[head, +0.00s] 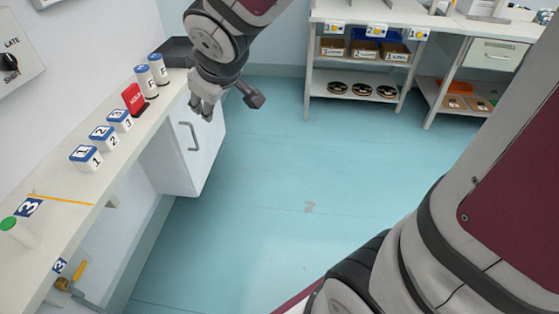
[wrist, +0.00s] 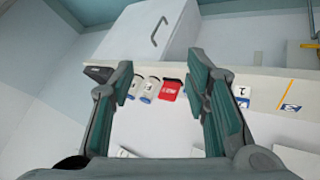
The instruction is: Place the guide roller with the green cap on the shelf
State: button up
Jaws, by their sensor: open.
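The guide roller with the green cap (head: 16,230) is at the far left of the head view, partly cut off by the picture edge. Its white body lies or leans on the long white counter (head: 62,200), next to a label 3. It does not show in the wrist view. My gripper (head: 203,108) hangs above the floor by the counter's far end, well apart from the roller. In the wrist view my gripper (wrist: 160,65) has its fingers wide apart with nothing held between them. A shelving unit (head: 350,76) with boxes and dark reels stands at the back.
Two blue-capped white rollers (head: 150,78), a red box (head: 133,98) and numbered blue-and-white blocks (head: 101,136) line the counter. A dark tray (head: 178,52) sits at its far end, above a white cabinet (head: 190,140). The blue floor (head: 270,190) in the middle is clear.

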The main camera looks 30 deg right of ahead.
jog(key=s+d+m+g, duration=0.1)
jog(key=s+m+g, duration=0.4)
jog(key=s, duration=2.3)
jog(key=shift+s+d+r+m+g+y, duration=0.35)
jog(key=shift+r+m+g+y, duration=0.05)
jog(key=shift+g, duration=0.2)
jog(key=shift+r, duration=0.1)
